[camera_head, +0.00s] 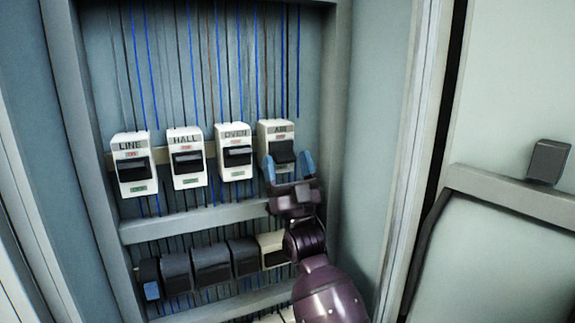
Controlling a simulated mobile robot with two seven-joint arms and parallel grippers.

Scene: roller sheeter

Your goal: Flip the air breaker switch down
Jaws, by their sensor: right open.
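The air breaker (276,129) is the rightmost of the labelled white breakers in the upper row of the cabinet. Its dark switch (283,151) shows between my right gripper's fingers. My right gripper (288,166) comes up from below, open, with one blue-tipped finger on each side of the switch. Whether the fingers touch the switch or the breaker body, I cannot tell. The gripper hides the lower part of the breaker. My left gripper is not in view.
Breakers labelled LINE (132,146), HALL (184,140) and OVEN (234,133) stand left of the air breaker. A lower row of dark blocks (211,264) runs beneath a grey rail (190,222). The cabinet's right wall (365,130) stands close to my right arm.

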